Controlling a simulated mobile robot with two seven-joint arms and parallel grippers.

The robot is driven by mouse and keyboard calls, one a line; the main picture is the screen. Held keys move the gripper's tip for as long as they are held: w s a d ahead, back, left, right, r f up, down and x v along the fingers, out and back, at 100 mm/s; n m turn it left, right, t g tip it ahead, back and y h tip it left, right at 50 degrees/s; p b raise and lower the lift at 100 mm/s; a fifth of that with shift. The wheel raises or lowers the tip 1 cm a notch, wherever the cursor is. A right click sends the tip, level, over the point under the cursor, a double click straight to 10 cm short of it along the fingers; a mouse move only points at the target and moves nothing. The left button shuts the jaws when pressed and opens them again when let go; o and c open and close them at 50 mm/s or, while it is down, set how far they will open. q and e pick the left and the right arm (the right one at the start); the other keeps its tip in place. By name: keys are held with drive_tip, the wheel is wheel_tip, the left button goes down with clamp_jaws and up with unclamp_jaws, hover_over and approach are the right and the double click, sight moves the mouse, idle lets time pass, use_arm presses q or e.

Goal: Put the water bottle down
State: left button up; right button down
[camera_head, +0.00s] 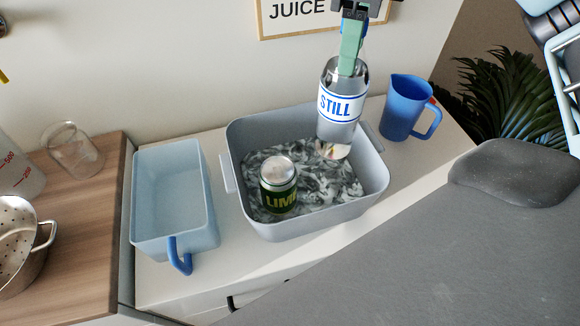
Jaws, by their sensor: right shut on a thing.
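The water bottle (341,119) is clear with a white and blue "STILL" label. It is upright or nearly so, at the back right of a grey tub (290,233), its lower end overlapping the tub's inside in the picture. I cannot tell whether its base touches anything. My right gripper (350,62) comes from the top of the view and is shut on the bottle's upper part. The bottle's top is hidden by the fingers. A dark green can (278,186) marked "LIM" stands in the tub among ice-like pieces. My left gripper is not in view.
A light blue bin (172,180) with a blue handle stands left of the tub. A blue jug (402,105) stands to its right. On the wooden top at left are a glass (73,150) and a steel colander (18,245). The counter's front strip is clear.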

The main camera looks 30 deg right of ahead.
sight(341, 103)
drive_tip(key=shift+w, duration=0.1)
drive_tip(key=shift+f+b, duration=0.3)
drive_tip(key=shift+f, duration=4.75)
drive_tip(key=c, duration=0.7)
unclamp_jaws()
drive_tip(key=shift+f, duration=0.15)
